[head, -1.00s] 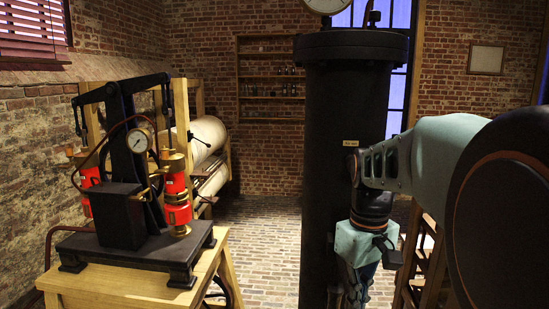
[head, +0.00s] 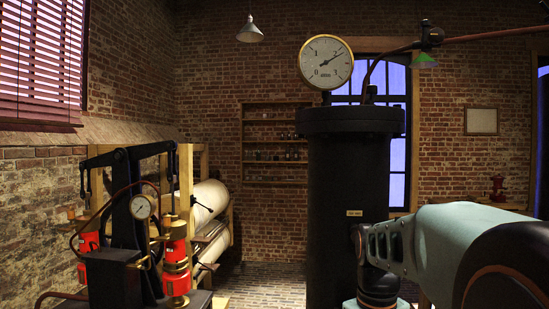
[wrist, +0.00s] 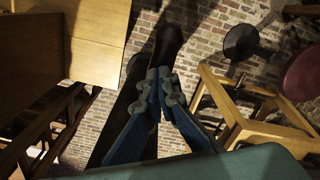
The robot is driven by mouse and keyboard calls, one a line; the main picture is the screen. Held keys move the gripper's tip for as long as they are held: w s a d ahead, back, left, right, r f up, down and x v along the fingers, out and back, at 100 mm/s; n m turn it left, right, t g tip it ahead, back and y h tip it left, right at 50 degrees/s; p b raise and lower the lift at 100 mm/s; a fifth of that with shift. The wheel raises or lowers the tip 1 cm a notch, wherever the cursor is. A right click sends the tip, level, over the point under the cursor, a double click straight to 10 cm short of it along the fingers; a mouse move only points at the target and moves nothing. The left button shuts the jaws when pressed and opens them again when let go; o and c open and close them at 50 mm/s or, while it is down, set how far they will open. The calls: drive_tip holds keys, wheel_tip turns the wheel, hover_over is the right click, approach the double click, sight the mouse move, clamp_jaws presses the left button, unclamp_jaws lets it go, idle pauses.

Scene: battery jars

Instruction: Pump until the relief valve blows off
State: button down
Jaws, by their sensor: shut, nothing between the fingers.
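A hand pump with a black frame (head: 122,235), red cylinders (head: 176,262) and a small dial (head: 141,206) stands at left in the head view. A tall black cylindrical vessel (head: 350,180) stands right of centre. I cannot make out which part is the relief valve. My gripper (wrist: 160,80) shows in the wrist view, shut and empty, above the brick floor. It is below the head view's lower edge.
In the wrist view a wooden stool-like frame (wrist: 240,130) and a dark red round seat (wrist: 304,72) are at right, and a wooden tabletop (wrist: 98,55) is at upper left. Wall shelves (head: 275,150) and a small red device (head: 497,188) are farther back.

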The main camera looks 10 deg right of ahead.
wheel_tip(320, 180, down, 10)
drive_tip(key=f+b, duration=0.1)
drive_tip(key=b, duration=0.6)
wheel_tip(320, 180, up, 15)
drive_tip(key=p, duration=1.2)
drive_tip(key=shift+r, duration=0.1)
drive_tip(key=shift+f, duration=0.25)
wheel_tip(320, 180, down, 15)
drive_tip(key=b, duration=1.1)
wheel_tip(320, 180, up, 15)
drive_tip(key=p, duration=1.2)
drive_tip(key=shift+r, duration=0.2)
drive_tip(key=shift+f, duration=0.1)
